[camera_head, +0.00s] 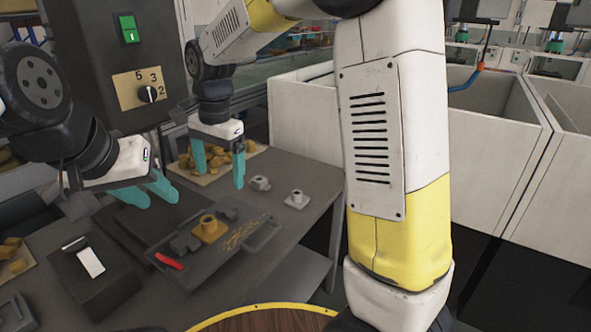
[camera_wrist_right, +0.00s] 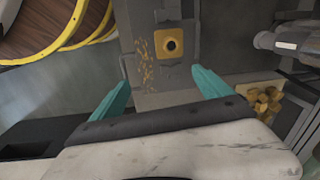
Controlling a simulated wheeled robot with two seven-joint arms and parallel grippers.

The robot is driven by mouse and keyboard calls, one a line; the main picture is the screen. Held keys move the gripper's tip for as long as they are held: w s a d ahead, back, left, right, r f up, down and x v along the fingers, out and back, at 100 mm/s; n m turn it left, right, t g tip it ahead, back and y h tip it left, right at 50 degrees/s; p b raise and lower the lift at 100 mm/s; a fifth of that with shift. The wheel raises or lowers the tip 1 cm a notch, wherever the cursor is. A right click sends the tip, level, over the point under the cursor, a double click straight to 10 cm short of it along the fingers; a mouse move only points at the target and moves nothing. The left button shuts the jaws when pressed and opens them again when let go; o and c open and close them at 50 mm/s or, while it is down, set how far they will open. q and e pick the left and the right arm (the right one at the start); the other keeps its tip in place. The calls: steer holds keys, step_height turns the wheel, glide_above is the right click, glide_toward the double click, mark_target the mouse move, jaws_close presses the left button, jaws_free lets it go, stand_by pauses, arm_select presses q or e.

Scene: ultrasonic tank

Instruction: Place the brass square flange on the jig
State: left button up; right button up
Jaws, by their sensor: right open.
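The brass square flange (camera_head: 209,229) has a raised round collar and sits on a dark grey tray (camera_head: 232,261) on the bench. Grey fixture blocks (camera_head: 184,243) stand beside it; I cannot tell whether they are the jig. In the right wrist view the flange (camera_wrist_right: 171,43) shows from above with its dark bore, beyond the fingertips. My right gripper (camera_head: 219,172) is open and empty, above and behind the flange in the head view. Its teal fingers also show in the wrist view (camera_wrist_right: 163,88). My left gripper (camera_head: 158,201) is left of the flange, its fingers apart and empty.
Brass chips (camera_head: 243,236) lie on the tray, with a red-handled item (camera_head: 168,261) at its left. Two small grey flanged parts (camera_head: 297,199) stand on the bench at right. A tray of brass pieces (camera_head: 240,152) is behind. A dark box (camera_head: 104,284) stands front left.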

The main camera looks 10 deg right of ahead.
steer(key=s+d+r+n+t, duration=0.2)
steer(key=s+d+r+n, duration=0.1)
steer(key=s+d, duration=0.5)
steer(key=s+d+r+n+t+y, duration=0.1)
steer(key=s+d+r+n+t, duration=0.2)
steer(key=s+d, duration=0.6)
steer(key=shift+d+r+n+t, duration=0.15)
steer(key=shift+d+n+t, duration=0.15)
steer(key=shift+d+n, duration=0.8)
steer(key=shift+d, duration=0.1)
